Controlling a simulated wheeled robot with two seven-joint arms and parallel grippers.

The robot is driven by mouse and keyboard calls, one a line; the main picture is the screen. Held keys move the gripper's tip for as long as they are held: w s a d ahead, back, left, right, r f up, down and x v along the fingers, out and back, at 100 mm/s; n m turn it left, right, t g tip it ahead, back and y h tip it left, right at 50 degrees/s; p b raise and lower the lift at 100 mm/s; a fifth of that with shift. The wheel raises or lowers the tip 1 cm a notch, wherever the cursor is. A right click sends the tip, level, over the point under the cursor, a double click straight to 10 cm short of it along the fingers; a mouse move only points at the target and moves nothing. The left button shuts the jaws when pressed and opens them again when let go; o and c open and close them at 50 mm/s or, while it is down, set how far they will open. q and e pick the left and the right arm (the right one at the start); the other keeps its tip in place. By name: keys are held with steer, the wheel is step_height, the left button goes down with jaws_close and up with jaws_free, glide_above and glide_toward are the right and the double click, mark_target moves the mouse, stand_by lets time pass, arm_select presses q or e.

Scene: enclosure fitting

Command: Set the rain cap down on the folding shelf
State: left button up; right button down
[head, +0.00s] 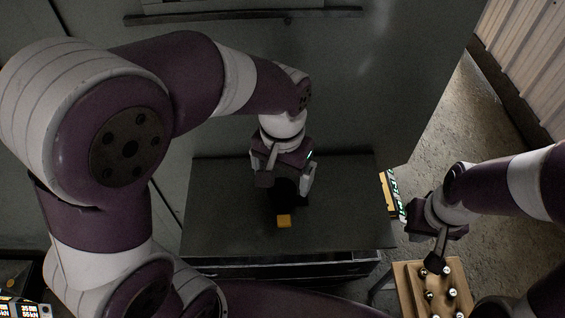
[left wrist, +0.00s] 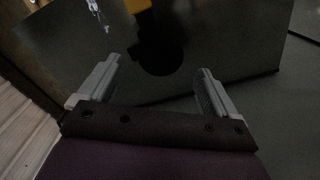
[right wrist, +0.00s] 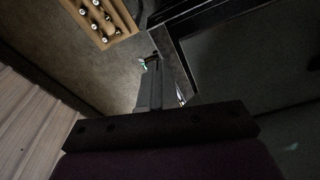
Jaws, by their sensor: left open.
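The folding shelf (head: 340,230) is a flat dark grey panel out from the grey cabinet wall. A black round piece (head: 287,190), which I take for the rain cap, is on the shelf below my left gripper (head: 290,180). A yellow block (head: 284,221) is at its near side. In the left wrist view the black piece (left wrist: 160,55) shows as a dark disc beyond the fingertips, apart from them. My left gripper is open and empty, its fingers spread. My right gripper (head: 435,260) is off the shelf's right side, its fingers close together in the right wrist view (right wrist: 160,85).
A wooden rack (head: 412,285) with several shiny round knobs stands at lower right, below my right gripper. A lit, striped item (head: 393,195) is beside the shelf's right edge. A corrugated wall (head: 530,60) bounds the right. The shelf's left and right parts are bare.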

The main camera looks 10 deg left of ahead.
mark_target(282, 190)
arm_select(q)
step_height(282, 190, up, 2)
steer(key=shift+r, duration=0.1)
step_height(282, 190, up, 3)
steer(key=p, duration=0.2)
steer(key=shift+p, duration=0.4)
stand_by(0.4)
